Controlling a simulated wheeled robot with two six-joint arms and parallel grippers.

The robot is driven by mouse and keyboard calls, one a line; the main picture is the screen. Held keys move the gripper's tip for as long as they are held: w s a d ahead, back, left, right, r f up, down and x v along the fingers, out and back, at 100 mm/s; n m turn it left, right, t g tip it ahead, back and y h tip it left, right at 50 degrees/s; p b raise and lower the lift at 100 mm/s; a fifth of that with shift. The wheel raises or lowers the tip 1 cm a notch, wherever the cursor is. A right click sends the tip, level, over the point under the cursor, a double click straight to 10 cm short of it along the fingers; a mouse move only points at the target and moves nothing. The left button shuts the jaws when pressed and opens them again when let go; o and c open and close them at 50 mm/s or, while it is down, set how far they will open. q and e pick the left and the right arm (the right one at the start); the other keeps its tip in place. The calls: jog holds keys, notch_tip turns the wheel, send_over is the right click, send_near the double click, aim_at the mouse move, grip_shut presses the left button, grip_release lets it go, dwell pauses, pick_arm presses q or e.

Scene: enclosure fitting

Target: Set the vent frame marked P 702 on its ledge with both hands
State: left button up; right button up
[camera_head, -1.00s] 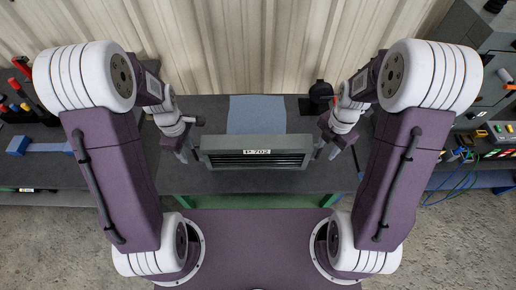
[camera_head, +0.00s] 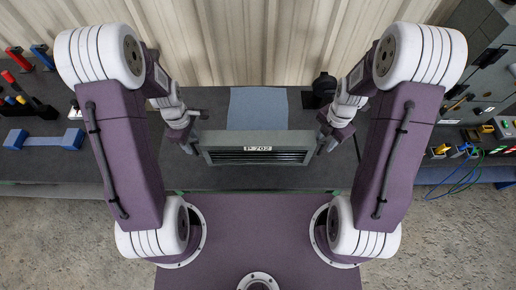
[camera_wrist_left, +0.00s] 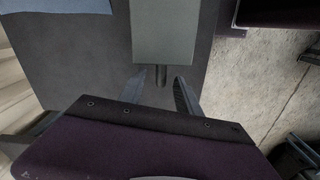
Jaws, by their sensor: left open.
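The vent frame (camera_head: 258,157) is a grey box with dark slats and a white label reading P 702. It lies lengthwise across the dark bench in the head view. Its grey end also shows in the left wrist view (camera_wrist_left: 162,32), with a short dark peg (camera_wrist_left: 161,76) sticking out. My left gripper (camera_head: 192,146) is at the frame's left end. In the left wrist view its two fingers (camera_wrist_left: 161,92) are spread, one on each side of the peg, with gaps. My right gripper (camera_head: 322,142) is at the frame's right end; its finger gap is unclear. I cannot make out the ledge.
A blue-grey patch (camera_head: 257,108) lies on the bench behind the frame, before a corrugated wall (camera_head: 260,40). A black object (camera_head: 322,88) stands at the back right. A blue bar-shaped object (camera_head: 45,140) lies left. Equipment with cables (camera_head: 470,150) is at right.

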aim_at(194, 148)
pick_arm(q)
jog(key=shift+f, duration=2.6)
pick_arm(e)
jog(key=shift+f, duration=2.6)
pick_arm(q)
jog(key=c, duration=0.9)
pick_arm(e)
grip_shut()
pick_arm(q)
grip_shut()
jog(key=shift+r, duration=0.1)
pick_arm(e)
jog(key=shift+r, duration=0.1)
